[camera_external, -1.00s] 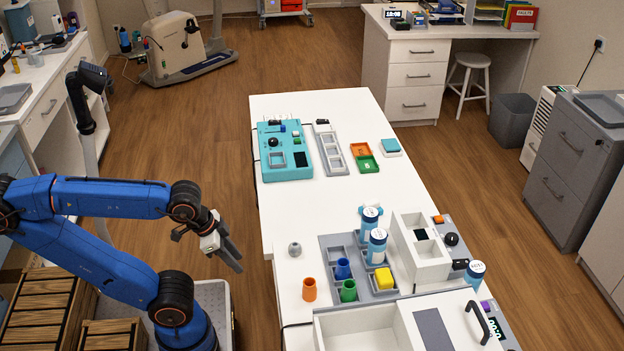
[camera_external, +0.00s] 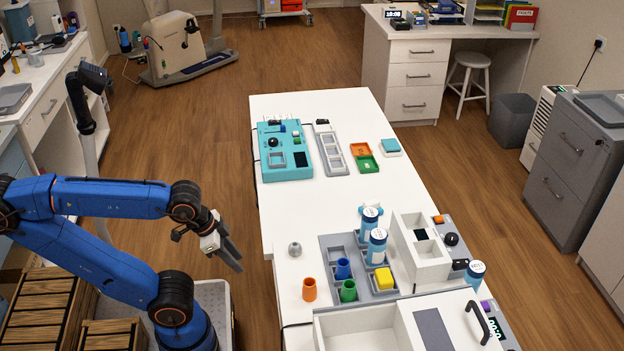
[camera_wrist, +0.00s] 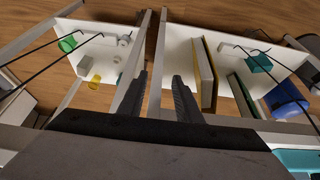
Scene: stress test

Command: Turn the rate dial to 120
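A teal device (camera_external: 286,151) sits at the far left of the white table in the external view. Another black knob (camera_external: 451,239) sits on a grey panel beside a white box at the table's right. I cannot tell which knob is the rate dial; no scale or number is readable. My gripper (camera_external: 234,254) hangs left of the table, clear of both knobs. In the wrist view its fingers (camera_wrist: 158,92) are apart with nothing between them.
A grey tray (camera_external: 330,259) holds cups, bottles and a yellow block near the table's middle. An orange cup (camera_external: 309,289) and a small grey knob-like piece (camera_external: 295,249) stand near the left edge. The table centre is clear. The wrist view shows shelves (camera_wrist: 95,38) with assorted items.

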